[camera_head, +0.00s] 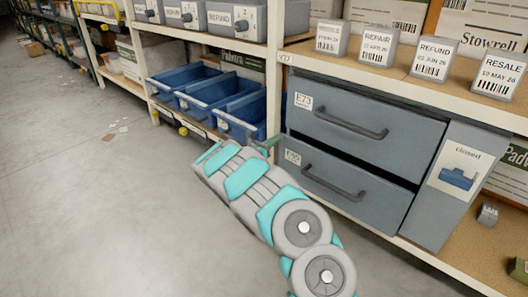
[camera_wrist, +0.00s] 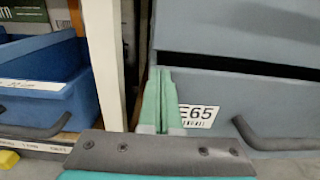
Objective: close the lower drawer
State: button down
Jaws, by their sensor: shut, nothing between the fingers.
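The lower drawer (camera_head: 345,194) is a grey drawer with a dark bar handle (camera_head: 333,188), under a similar upper drawer (camera_head: 365,128) in a grey cabinet. In the wrist view, the lower drawer (camera_wrist: 215,90) carries an E65 label (camera_wrist: 198,117), and a dark gap shows above its front. How far it stands out is hard to tell. My gripper (camera_head: 267,143) is at the drawer's left end, left of the handle. In the wrist view, my gripper's green fingers (camera_wrist: 158,75) are shut and empty, partly covering the label. Contact with the drawer front cannot be told.
A white rack post (camera_wrist: 105,60) stands just left of my fingers. Blue bins (camera_head: 218,98) sit on the shelf left of it. Label boxes (camera_head: 378,46) stand above the cabinet. A "closed" picture card (camera_head: 459,170) is on its right side. The grey floor at left is mostly clear.

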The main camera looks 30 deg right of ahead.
jog(key=x, duration=0.4)
jog(key=shift+b, duration=0.4)
jog(key=shift+r, duration=0.15)
jog(key=shift+d+r, duration=0.1)
jog(key=shift+d, duration=0.05)
